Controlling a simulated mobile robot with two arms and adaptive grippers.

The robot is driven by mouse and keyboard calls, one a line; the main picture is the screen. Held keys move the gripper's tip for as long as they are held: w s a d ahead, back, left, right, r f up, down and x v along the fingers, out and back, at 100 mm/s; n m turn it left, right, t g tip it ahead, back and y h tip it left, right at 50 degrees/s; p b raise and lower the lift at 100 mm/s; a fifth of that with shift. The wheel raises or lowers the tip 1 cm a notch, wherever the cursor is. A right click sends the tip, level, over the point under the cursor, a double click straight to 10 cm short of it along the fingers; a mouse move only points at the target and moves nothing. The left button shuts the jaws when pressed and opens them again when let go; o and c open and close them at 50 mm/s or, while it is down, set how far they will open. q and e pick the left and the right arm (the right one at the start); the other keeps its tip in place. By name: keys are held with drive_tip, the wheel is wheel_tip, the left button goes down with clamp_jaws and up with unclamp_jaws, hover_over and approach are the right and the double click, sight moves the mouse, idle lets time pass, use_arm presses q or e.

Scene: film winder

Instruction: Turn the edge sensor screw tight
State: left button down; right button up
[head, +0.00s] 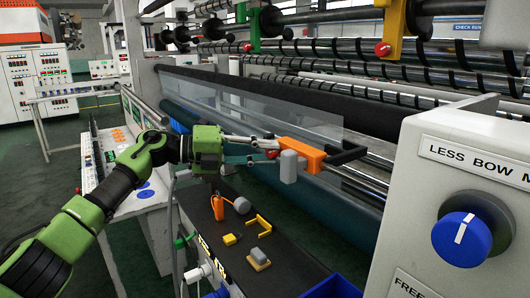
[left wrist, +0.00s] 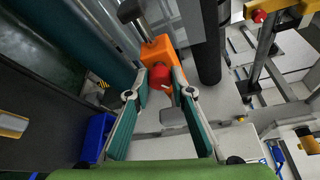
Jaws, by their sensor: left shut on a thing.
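In the left wrist view the red screw head (left wrist: 160,77) sits between the two fingertips (left wrist: 160,86), against the orange block (left wrist: 158,50). The fingers hide part of the screw in the head view. My right gripper is not in view.
Below is a dark bench top (head: 275,270) with an orange tool (head: 217,207), yellow pieces (head: 259,224) and a grey-yellow block (head: 258,258). A clear film sheet and rollers lie behind the sensor. A white panel with a blue knob (head: 461,238) stands at right.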

use_arm(q)
drive_tip(key=c, duration=1.8)
unclamp_jaws()
drive_tip(key=shift+f, duration=0.1)
drive_tip(key=v, duration=1.2)
